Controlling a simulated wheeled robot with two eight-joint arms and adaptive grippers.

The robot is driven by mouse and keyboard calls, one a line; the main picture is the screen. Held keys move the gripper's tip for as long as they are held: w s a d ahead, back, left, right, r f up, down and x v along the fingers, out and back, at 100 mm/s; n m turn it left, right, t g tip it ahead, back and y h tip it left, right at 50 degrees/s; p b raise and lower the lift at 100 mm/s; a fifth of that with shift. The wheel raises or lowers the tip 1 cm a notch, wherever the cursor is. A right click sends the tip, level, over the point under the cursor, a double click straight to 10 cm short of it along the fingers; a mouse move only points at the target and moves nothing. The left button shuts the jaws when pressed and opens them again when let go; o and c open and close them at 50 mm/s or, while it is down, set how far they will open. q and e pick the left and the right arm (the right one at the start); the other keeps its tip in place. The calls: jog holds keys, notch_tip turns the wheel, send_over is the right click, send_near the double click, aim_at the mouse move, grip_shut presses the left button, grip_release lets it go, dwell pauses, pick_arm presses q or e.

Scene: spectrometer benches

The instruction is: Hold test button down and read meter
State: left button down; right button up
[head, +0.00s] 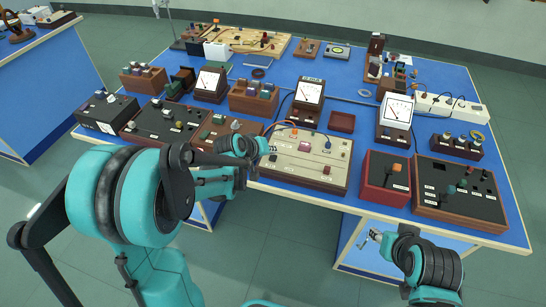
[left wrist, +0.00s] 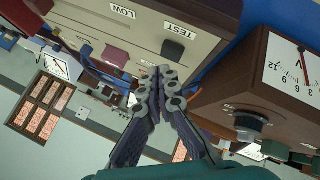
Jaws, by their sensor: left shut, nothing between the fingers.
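A cream panel box (head: 318,170) stands at the bench's front edge, with a pink button (head: 305,146) and several small controls. The left wrist view shows the cream panel (left wrist: 190,12) close up, with the labels TEST and LOW. My left gripper (head: 270,149) is shut and empty at the panel's left end. Its fingertips (left wrist: 163,72) appear close to the dark button; contact cannot be told. A meter (head: 309,92) stands behind the panel. A meter face with a red needle (left wrist: 303,63) shows at right. My right gripper (head: 372,236) is below the bench edge, its opening unclear.
A red box (head: 385,180) and a dark brown control box (head: 460,190) are right of the panel. Brown boxes with knobs (head: 168,122) are to its left. Other meters (head: 397,108) and (head: 210,82), wires and a white power strip (head: 450,106) crowd the blue bench.

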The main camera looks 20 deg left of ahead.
aim_at(272, 158)
pick_arm(q)
jog(key=shift+f, duration=0.1)
jog(key=shift+f+b, duration=0.35)
jog(key=shift+f+b, duration=0.45)
dwell(0.6)
dwell(2.1)
jog(key=shift+r+p, duration=0.7)
jog(key=shift+r, duration=0.25)
notch_tip(272, 158, up, 5)
jog(key=p, duration=0.4)
